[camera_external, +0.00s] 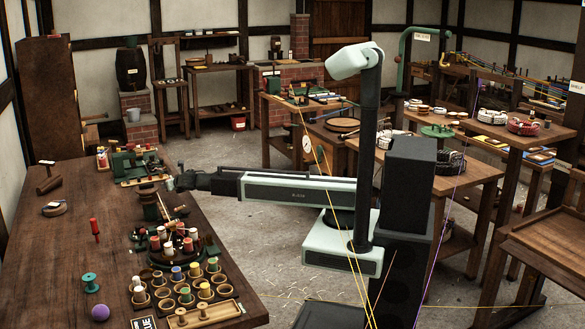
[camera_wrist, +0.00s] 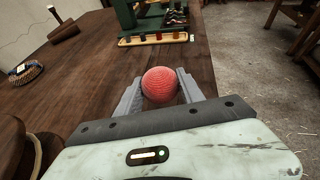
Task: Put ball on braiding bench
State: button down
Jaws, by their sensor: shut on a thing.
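A red, finely ribbed ball (camera_wrist: 160,86) sits between the two fingers of my gripper (camera_wrist: 159,88) in the wrist view. My gripper is shut on it, held over the dark wooden bench (camera_external: 50,262). In the external view my gripper (camera_external: 172,181) is over that bench's right edge, and the ball cannot be made out there. A purple ball (camera_external: 100,312) lies at the near end of the bench. No readable label tells me which bench is the braiding bench; the left bench holds bobbins and a green device (camera_external: 130,162).
A round stand of bobbins (camera_external: 172,243) and a cluster of spools in cups (camera_external: 178,285) crowd the bench's right side. A red handled tool (camera_external: 95,229) and a coil (camera_external: 54,208) lie farther left. The bench's left middle is mostly clear. Other tables (camera_external: 470,165) stand right.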

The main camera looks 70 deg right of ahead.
aim_at(173, 201)
notch_tip(173, 201, down, 6)
jog(key=b, duration=0.4)
jog(key=shift+f+b, duration=0.1)
jog(key=shift+b, duration=0.3)
jog(key=shift+r, duration=0.25)
jog(key=shift+f, duration=0.2)
jog(key=c, duration=0.7)
grip_release()
jog(key=shift+r, duration=0.1)
